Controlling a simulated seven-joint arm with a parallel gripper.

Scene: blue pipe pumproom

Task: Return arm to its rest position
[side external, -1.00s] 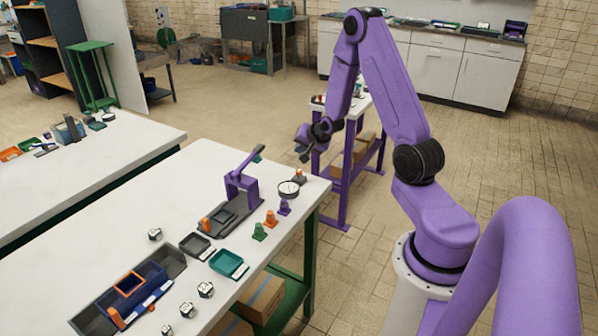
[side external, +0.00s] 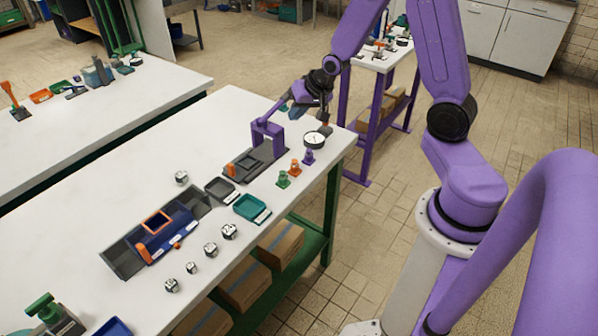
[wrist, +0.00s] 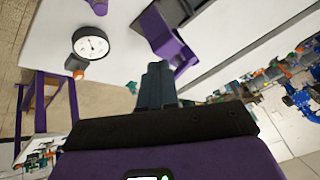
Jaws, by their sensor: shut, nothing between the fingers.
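My gripper (side external: 300,103) hangs in the air over the far right end of the white worktable, close to the purple lever press (side external: 267,135) and behind the round gauge (side external: 315,140) in the side view. In the wrist view my gripper's dark fingers (wrist: 157,84) are together with nothing between them. The gauge (wrist: 90,44) and the purple press (wrist: 165,30) show beyond the fingertips, apart from them. My arm is bent, with its forearm reaching down to the left toward the table. Part of the press lever is hard to make out beside my gripper.
Green, orange and purple pegs (side external: 295,168) stand by the table's right edge. A teal tray (side external: 252,207), a dark blue bin (side external: 165,235) and several white dice-like blocks (side external: 229,231) lie nearer. A purple-legged side table (side external: 375,110) stands behind; tiled floor separates the tables.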

